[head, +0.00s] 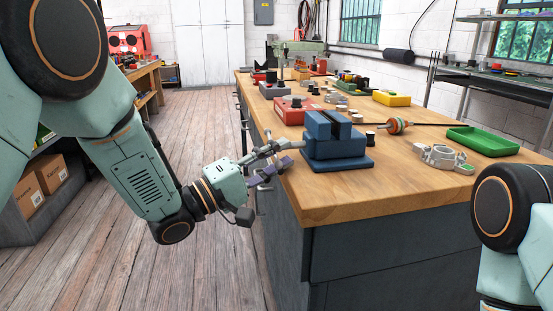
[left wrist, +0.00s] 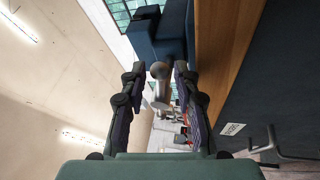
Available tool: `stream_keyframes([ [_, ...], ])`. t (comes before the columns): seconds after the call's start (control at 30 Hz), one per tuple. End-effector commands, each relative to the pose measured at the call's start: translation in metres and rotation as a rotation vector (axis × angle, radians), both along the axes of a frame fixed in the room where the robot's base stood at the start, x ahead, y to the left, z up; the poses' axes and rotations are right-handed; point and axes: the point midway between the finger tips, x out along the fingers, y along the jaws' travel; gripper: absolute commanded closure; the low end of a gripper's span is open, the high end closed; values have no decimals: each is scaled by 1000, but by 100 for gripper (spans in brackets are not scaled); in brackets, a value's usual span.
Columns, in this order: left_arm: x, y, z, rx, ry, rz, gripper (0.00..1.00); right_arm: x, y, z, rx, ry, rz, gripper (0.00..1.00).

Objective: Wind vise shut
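The blue vise (head: 335,142) stands at the near left corner of the wooden bench top. Its jaws show a gap between them in the head view. My left gripper (head: 281,153) is at the vise's left side, by its screw end. In the left wrist view the grey rounded screw end and handle (left wrist: 160,72) lie between my two fingers, with the blue vise body (left wrist: 158,38) beyond. The fingers stand apart with a visible gap on each side of the metal, so the gripper looks open. My right gripper is out of view; only part of my right arm shows.
The workbench (head: 400,196) has a green tray (head: 483,141), a grey metal housing (head: 438,156), a rotor (head: 397,126) and a red box (head: 293,110) near the vise. The bench's left edge is close beneath my left gripper. Wooden floor left of it is clear.

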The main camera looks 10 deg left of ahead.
Motion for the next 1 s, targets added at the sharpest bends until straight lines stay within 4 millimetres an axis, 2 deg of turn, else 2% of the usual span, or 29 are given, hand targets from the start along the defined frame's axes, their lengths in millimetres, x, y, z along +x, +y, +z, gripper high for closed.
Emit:
stream_keyframes([
  [0.07,0,0,0,0,0,0,69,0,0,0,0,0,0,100],
  [0.43,0,0,0,0,0,0,100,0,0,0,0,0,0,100],
  [0.8,0,0,-1,3,-5,-1,100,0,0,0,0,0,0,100],
  [1.0,2,1,-7,45,-137,-2,100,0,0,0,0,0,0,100],
])
